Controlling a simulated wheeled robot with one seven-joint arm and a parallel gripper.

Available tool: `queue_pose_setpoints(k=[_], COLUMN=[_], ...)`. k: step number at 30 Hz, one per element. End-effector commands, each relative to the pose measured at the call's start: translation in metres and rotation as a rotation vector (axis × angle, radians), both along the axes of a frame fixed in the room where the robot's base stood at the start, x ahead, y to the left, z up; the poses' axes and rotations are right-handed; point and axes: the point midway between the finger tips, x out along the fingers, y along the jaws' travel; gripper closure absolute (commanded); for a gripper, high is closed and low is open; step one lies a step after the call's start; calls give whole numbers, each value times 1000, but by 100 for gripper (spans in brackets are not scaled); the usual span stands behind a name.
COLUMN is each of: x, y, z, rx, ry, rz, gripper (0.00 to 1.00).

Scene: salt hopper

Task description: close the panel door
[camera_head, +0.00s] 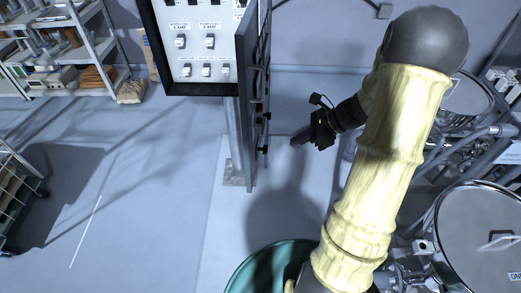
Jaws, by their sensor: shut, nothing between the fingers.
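The panel door (250,95) is dark grey and stands open, swung out toward me and seen nearly edge-on. It is at the right side of the electrical panel (202,58), whose white face with several switches is exposed. Dark knobs or latches show along the right side of the door. My gripper (295,141) is to the right of the door, pointing left toward its lower part. It is shut and empty, with a visible gap between it and the door. My arm, in a yellowish sleeve, comes up from the bottom right.
A shelf rack (95,50) with goods stands at the upper left. A wheeled cart (18,185) is at the left edge. Metal hopper equipment with a round lid (485,240) fills the right. A green round container (262,270) is at the bottom. The floor left of the door is clear.

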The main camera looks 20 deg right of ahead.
Motion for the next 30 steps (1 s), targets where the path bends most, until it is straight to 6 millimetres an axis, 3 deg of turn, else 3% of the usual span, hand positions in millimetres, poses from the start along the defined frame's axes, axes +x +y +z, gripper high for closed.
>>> queue_pose_setpoints(k=[11, 29, 30], x=[2, 28, 31], y=[6, 69, 76], z=[-5, -72, -67], rx=[-4, -3, -4], ry=[-1, 4, 0], rz=[7, 9, 12], gripper=[100, 100, 100])
